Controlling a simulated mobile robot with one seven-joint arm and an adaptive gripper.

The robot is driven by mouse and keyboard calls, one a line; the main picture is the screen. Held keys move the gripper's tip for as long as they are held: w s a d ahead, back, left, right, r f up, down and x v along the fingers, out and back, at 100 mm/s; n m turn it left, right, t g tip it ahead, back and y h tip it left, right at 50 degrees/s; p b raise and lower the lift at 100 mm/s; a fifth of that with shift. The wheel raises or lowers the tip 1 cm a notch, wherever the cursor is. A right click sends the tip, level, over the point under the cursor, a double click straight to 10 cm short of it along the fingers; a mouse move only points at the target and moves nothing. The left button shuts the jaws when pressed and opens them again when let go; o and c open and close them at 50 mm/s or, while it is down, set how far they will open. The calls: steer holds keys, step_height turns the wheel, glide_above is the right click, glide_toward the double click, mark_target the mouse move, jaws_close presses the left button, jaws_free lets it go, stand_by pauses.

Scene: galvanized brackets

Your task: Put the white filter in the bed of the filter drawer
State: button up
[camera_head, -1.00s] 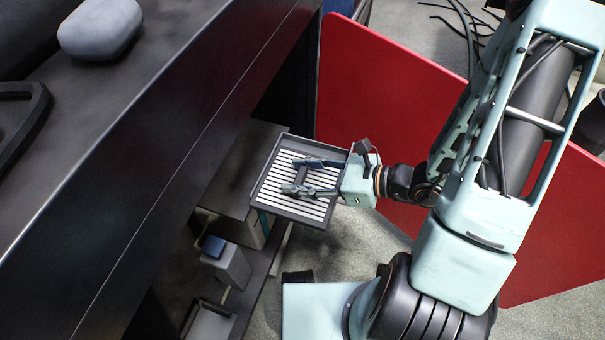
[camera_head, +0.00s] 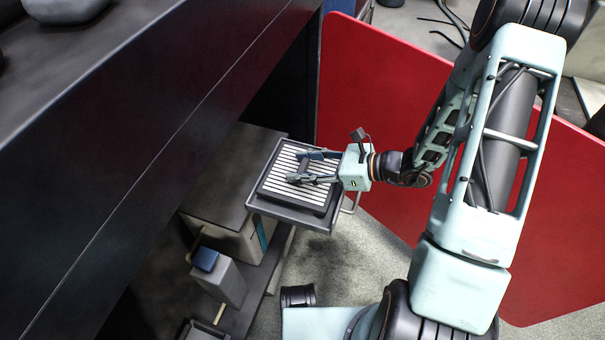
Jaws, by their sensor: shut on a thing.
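The white filter (camera_head: 283,167) is a square panel of white slats in a dark frame. It lies in or just above the bed of the filter drawer (camera_head: 285,214), a grey tray pulled out from under the dark counter. Whether the filter touches the bed all round cannot be told. My gripper (camera_head: 299,167) reaches in from the right over the slats. Its two fingers are shut on a dark bar in the middle of the filter. The fingers and palm hide part of the filter's right side.
A dark counter front (camera_head: 170,130) runs along the left, close to the drawer. A red panel (camera_head: 390,100) stands behind and to the right. A grey box with a blue top (camera_head: 206,259) is below left.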

steer(key=shift+s+f, duration=0.1)
steer(key=shift+f, duration=1.1)
steer(key=shift+b, duration=0.3)
steer(key=shift+f, duration=0.2)
steer(key=o, duration=1.4)
steer(key=shift+r, duration=0.1)
steer(key=shift+r, duration=0.25)
steer(key=p+v, duration=0.2)
steer(key=v, duration=1)
steer(key=shift+f+p, duration=0.1)
steer(key=shift+p, duration=0.3)
